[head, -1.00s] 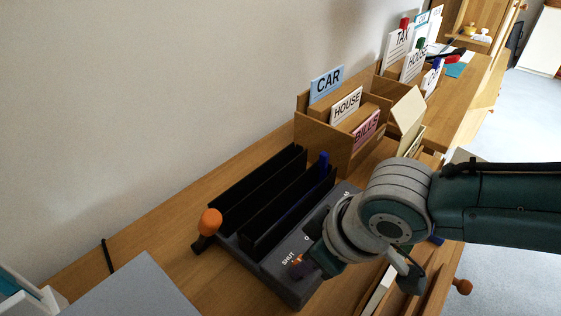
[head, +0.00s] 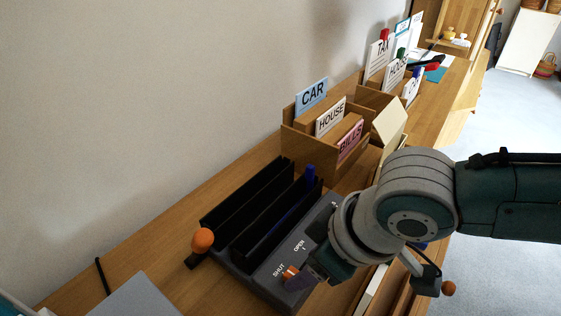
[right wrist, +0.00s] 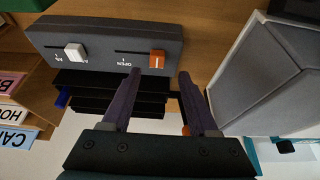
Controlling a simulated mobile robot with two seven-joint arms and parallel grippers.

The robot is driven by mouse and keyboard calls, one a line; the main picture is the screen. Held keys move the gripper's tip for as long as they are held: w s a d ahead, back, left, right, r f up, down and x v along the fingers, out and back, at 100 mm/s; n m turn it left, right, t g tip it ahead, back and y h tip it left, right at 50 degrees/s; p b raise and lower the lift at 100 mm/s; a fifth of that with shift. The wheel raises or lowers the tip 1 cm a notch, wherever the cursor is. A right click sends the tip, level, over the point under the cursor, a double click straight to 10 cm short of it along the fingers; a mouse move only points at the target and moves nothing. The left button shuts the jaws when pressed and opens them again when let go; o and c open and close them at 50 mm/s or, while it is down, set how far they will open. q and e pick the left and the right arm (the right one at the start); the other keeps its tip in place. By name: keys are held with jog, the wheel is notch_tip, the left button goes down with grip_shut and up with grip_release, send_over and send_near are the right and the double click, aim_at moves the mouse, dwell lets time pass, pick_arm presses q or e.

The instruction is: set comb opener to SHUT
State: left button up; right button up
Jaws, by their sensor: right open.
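The comb opener (head: 262,225) is a dark grey machine with black combs on the wooden desk. Its orange slider (head: 290,272) sits beside the SHUT label in the head view. In the right wrist view the orange slider (right wrist: 157,59) is at the slot's right end, away from the OPEN label at the left end. My right gripper (head: 308,277) is open at the machine's front face. In the right wrist view its purple fingers (right wrist: 159,74) lie either side of the slider in the picture, apart from it and holding nothing. My left gripper is not in view.
A white slider (right wrist: 74,52) is on the same face. An orange-knobbed lever (head: 202,240) stands at the machine's left end. A wooden sorter (head: 296,143) with CAR, HOUSE and BILLS cards stands behind. A grey panel (head: 140,298) lies at lower left.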

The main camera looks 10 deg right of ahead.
jog(key=p+v, duration=0.1)
jog(key=v, duration=0.3)
jog(key=shift+s+r, duration=0.1)
jog(key=shift+r, duration=0.1)
jog(key=s+a+r+y+p, duration=0.2)
jog(key=s+a+r+p, duration=0.1)
jog(key=s+a+r, duration=0.4)
jog(key=s+d+r+m+h+p, duration=0.2)
jog(key=s+d+r+m, duration=0.15)
jog(key=d, duration=0.35)
jog(key=s+d+r+m+h+p, duration=0.2)
jog(key=s+d+r+h, duration=0.15)
jog(key=d, duration=0.35)
notch_tip(320, 180, up, 38)
jog(key=p, duration=3.7)
jog(key=shift+s+f+y, duration=0.25)
jog(key=shift+s+y, duration=0.15)
jog(key=shift+y, duration=0.05)
